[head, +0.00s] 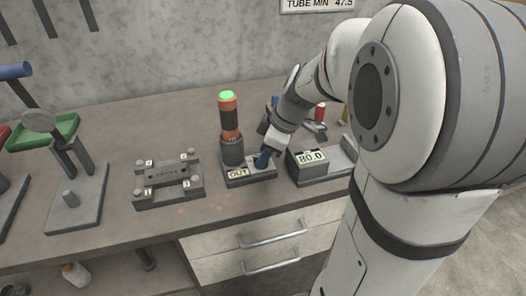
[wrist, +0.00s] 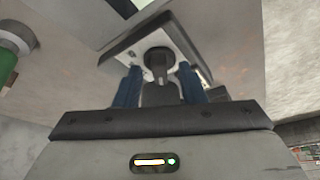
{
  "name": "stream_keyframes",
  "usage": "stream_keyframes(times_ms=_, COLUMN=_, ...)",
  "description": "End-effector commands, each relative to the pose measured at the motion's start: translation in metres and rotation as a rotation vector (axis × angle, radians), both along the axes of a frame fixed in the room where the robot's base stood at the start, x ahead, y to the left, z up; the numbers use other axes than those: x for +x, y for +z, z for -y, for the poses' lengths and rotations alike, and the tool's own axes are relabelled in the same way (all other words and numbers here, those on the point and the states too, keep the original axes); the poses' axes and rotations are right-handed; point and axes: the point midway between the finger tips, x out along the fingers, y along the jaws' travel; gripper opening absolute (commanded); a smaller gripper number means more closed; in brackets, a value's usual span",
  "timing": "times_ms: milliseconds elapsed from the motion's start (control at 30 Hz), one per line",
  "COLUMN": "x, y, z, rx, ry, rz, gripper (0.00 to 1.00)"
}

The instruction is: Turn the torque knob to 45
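A dark round knob (wrist: 158,62) with a raised grip bar shows in the wrist view, on a grey block with a pale plate (wrist: 120,45). My gripper (wrist: 160,84) has its two blue fingers apart, one on each side of the knob, with a visible gap to it. In the head view my gripper (head: 262,160) points down at the right part of the block with the "OUT" label (head: 238,173); the knob is hidden there. A display reading 80.0 (head: 311,157) is on the grey box to the right.
An orange and black driver with a lit green top (head: 229,115) stands upright in a dark holder close to my gripper's left. A grey fixture with numbered corners (head: 167,180) lies farther left. A stand with a green tray (head: 45,136) is at the far left. Drawers are below the bench front.

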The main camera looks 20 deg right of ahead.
Motion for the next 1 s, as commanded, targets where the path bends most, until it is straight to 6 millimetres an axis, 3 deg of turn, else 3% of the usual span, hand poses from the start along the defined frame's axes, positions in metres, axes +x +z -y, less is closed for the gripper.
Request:
stream_keyframes(times_ms=67, x=-0.0001, y=0.0001, z=-0.0001, rx=0.000, ry=0.000, rz=0.000, gripper=0.35)
stream_keyframes(times_ms=500, x=0.0000, y=0.0004, z=-0.0004, rx=0.000, ry=0.001, rz=0.000, gripper=0.00)
stream_keyframes(times_ms=1000, x=-0.0010, y=-0.0008, z=-0.0009, rx=-0.002, ry=-0.087, rz=0.002, gripper=0.00)
